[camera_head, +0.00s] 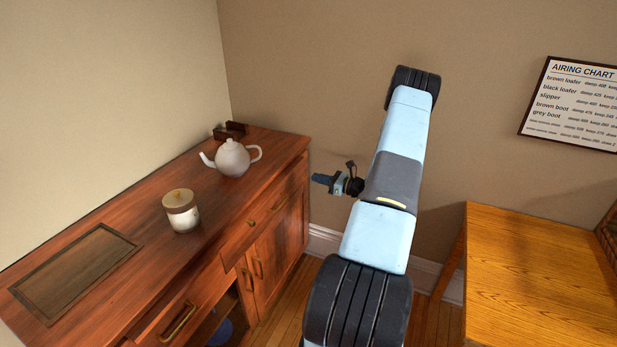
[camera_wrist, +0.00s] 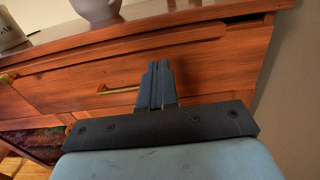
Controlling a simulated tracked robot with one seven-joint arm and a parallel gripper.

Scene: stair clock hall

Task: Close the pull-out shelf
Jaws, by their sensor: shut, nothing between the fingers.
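The wooden sideboard (camera_head: 150,255) runs along the left wall in the head view. Its front has brass handles, and a drawer front with a brass handle (camera_head: 178,321) lies at the lower left. My gripper (camera_head: 318,179) is shut and empty, to the right of the sideboard's far end. In the wrist view, my gripper (camera_wrist: 157,70) points at the drawer front (camera_wrist: 215,62) with its brass handle (camera_wrist: 118,89). I cannot tell whether it touches.
On the sideboard top stand a teapot (camera_head: 232,158), a lidded jar (camera_head: 182,211), a dark wooden holder (camera_head: 231,131) and an inset dark panel (camera_head: 75,270). A yellow wooden table (camera_head: 540,275) stands at the right. Floor (camera_head: 428,318) shows between them. A chart (camera_head: 575,105) hangs on the wall.

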